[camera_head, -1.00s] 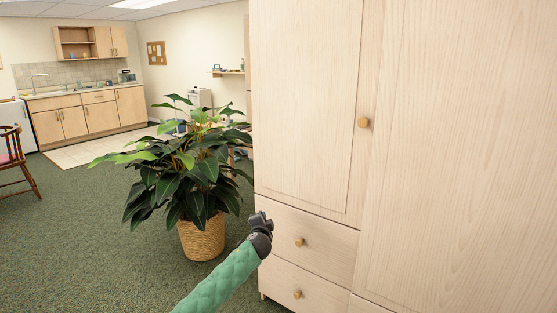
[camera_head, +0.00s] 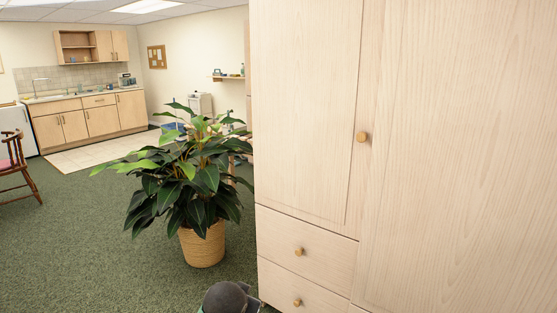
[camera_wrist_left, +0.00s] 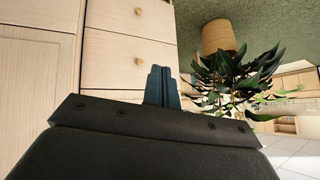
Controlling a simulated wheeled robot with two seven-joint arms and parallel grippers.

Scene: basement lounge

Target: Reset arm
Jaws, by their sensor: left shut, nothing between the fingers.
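My left arm shows only as a dark rounded piece at the bottom edge of the head view. In the left wrist view, my left gripper (camera_wrist_left: 162,72) is shut and empty, its two dark fingers together. It points toward the pale wooden wardrobe, apart from the plant. The wardrobe (camera_head: 440,130) fills the right half of the head view, with its doors and drawers (camera_head: 310,238) closed. My right gripper is not in either view.
A leafy potted plant (camera_head: 203,245) stands on the green carpet just left of the wardrobe. A wooden chair (camera_head: 20,170) is at the far left. Kitchen cabinets (camera_head: 85,118) line the back wall. The carpet (camera_head: 80,250) at the lower left is clear.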

